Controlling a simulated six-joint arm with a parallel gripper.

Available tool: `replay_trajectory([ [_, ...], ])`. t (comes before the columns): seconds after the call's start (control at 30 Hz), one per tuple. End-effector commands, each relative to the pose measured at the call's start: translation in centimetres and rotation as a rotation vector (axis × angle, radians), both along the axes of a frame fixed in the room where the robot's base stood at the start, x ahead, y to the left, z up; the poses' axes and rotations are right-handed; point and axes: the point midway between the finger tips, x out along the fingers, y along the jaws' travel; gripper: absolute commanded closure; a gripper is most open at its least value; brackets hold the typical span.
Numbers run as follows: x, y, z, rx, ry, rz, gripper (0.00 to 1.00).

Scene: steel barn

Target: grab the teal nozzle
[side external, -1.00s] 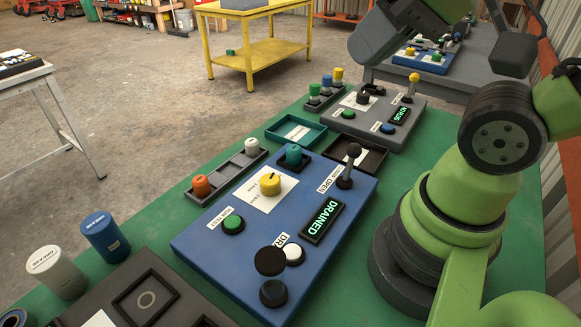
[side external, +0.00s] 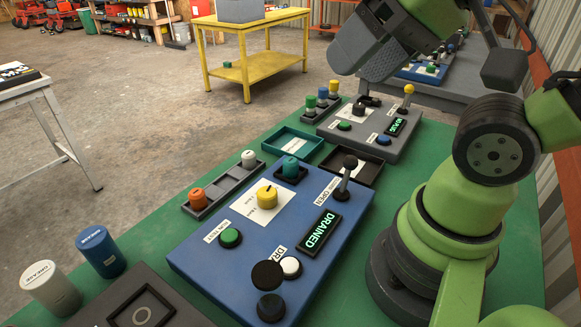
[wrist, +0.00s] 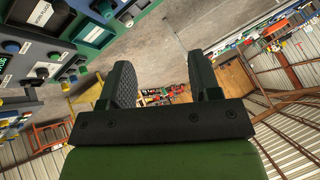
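The teal nozzle (side external: 290,168) stands upright in a dark square holder at the back corner of the blue panel (side external: 205,257) in the side external view. I cannot make it out for certain in the wrist view. My gripper (wrist: 160,62) has its two fingers wide apart with nothing between them in the wrist view. In the side external view the gripper is high above the bench, at the top right, well apart from the nozzle.
Beside the nozzle are a grey rack (side external: 222,187) with an orange and a white piece, a teal tray (side external: 270,144), a dark tray (side external: 372,170), a black-knobbed lever (side external: 345,178) and a yellow knob (side external: 267,197). A grey panel (side external: 330,131) is behind.

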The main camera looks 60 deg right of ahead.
Motion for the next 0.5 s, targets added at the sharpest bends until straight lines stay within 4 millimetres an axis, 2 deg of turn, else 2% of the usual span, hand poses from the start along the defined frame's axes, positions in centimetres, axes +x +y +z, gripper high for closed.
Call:
replay_trajectory([
  [0.33,0.2,-0.1,0.0,-0.007,0.005,0.002,0.34],
  [0.43,1.3,-0.5,-0.2,-0.037,0.032,0.019,0.34],
  [0.5,2.7,-1.0,-0.5,-0.076,0.063,0.042,0.34],
])
